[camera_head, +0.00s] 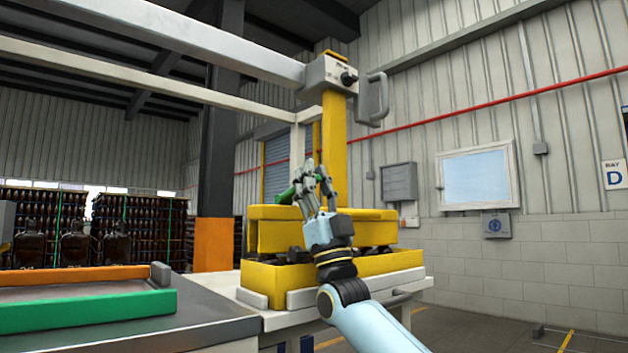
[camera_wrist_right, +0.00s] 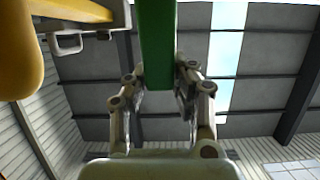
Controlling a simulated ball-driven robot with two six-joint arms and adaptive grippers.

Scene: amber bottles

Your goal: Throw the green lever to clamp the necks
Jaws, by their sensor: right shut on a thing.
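The green lever (camera_head: 286,196) shows in the head view on the yellow clamp head (camera_head: 270,233), partly hidden behind my right gripper. My right gripper (camera_head: 316,179) is shut on the lever, in front of the yellow column (camera_head: 333,140). In the right wrist view the green lever (camera_wrist_right: 157,45) comes down from the top between the two fingers of the gripper (camera_wrist_right: 159,95). Dark bottle tops (camera_head: 375,251) show in part between the clamp head and the yellow lower frame (camera_head: 372,267). My left gripper is not in view.
A grey bench (camera_head: 205,330) with a tray edged in green (camera_head: 85,311) and orange stands at the lower left. Amber bottles (camera_head: 75,245) stand behind it. A grey handle (camera_head: 376,98) hangs beside the column's top.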

